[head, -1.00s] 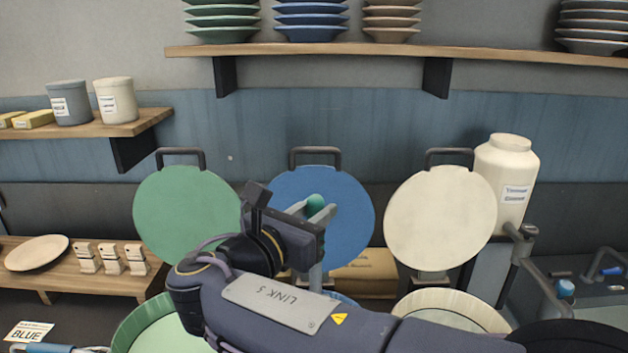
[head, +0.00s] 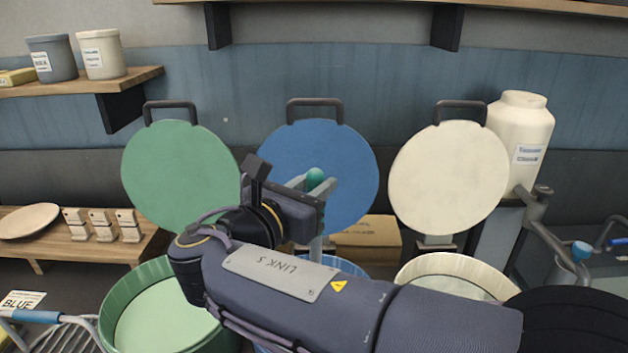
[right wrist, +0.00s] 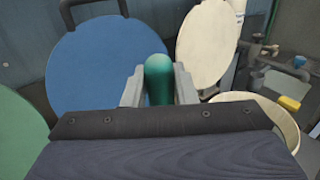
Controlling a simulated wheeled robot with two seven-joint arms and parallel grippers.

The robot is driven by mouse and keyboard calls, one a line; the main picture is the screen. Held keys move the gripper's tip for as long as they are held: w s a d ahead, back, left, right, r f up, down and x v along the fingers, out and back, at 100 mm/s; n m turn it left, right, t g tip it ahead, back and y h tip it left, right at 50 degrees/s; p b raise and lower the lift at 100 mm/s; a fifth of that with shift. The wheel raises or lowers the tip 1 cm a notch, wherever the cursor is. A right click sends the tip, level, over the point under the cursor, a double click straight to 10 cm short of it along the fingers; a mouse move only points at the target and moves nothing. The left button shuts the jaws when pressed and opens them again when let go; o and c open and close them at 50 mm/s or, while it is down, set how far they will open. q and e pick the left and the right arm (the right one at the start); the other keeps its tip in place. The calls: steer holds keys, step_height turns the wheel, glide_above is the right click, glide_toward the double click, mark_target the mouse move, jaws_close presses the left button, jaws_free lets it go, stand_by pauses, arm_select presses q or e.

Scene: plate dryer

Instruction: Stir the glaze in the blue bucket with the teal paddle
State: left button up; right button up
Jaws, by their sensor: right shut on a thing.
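My right gripper (head: 311,186) is shut on the teal paddle (head: 315,177). Only the paddle's rounded teal top shows between the fingers, and it also shows upright in the right wrist view (right wrist: 158,78). The blue bucket (head: 345,266) is mostly hidden behind my right arm; only part of its rim shows. The paddle's lower end and the glaze are hidden, so I cannot tell whether the paddle is in the bucket. The blue lid (head: 350,165) stands upright behind the gripper. My left gripper is not in view.
A green bucket (head: 118,312) stands to the left and a cream bucket (head: 418,264) to the right. A green lid (head: 175,175) and a cream lid (head: 450,178) stand behind. A card reading BLUE (head: 22,300) lies at the lower left. A white jar (head: 515,130) stands at right.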

mark_target(311, 247)
steer(key=shift+f+b, duration=3.05)
steer(key=shift+f, duration=3)
steer(key=shift+a, duration=0.1)
